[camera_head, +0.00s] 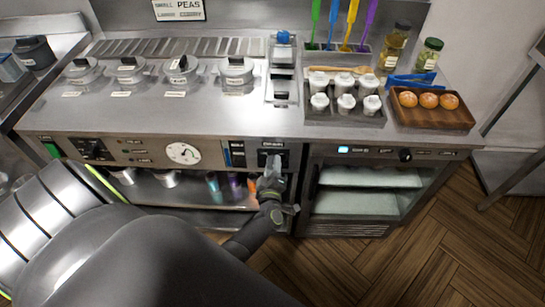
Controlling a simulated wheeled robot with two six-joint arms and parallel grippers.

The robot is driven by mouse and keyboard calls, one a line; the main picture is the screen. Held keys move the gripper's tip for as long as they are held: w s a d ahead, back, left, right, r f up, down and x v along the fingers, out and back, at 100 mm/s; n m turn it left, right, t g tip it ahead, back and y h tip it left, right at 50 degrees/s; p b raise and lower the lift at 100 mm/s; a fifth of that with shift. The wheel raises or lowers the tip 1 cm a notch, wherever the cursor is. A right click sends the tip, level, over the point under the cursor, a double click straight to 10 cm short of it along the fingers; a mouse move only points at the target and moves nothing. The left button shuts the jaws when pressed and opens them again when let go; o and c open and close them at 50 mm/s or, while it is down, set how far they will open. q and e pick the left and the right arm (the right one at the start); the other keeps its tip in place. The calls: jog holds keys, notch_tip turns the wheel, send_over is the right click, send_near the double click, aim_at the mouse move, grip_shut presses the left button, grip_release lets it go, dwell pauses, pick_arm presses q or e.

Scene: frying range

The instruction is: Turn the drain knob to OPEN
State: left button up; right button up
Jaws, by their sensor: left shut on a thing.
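The drain panel (272,144) is on the front of the counter, right of the round gauge, with a small "DRAIN" label on top. My left gripper (272,168) reaches up to it from below and is shut on the drain knob (271,158). The fingers hide most of the knob, so I cannot tell which way it points. My right gripper is not in view.
A glass-door cabinet (370,190) stands right of the gripper. Lidded pots (236,71) and a wooden tray of buns (432,116) are on the counter.

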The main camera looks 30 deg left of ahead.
pick_arm(q)
jog(key=shift+m+p, duration=0.95)
jog(key=shift+m, duration=1.15)
jog(key=o, duration=1)
jog(key=shift+c, duration=0.2)
jog(key=p+v, duration=0.3)
jog(key=v, duration=1.4)
jog(key=shift+d+p, duration=0.25)
jog(key=shift+p, duration=0.15)
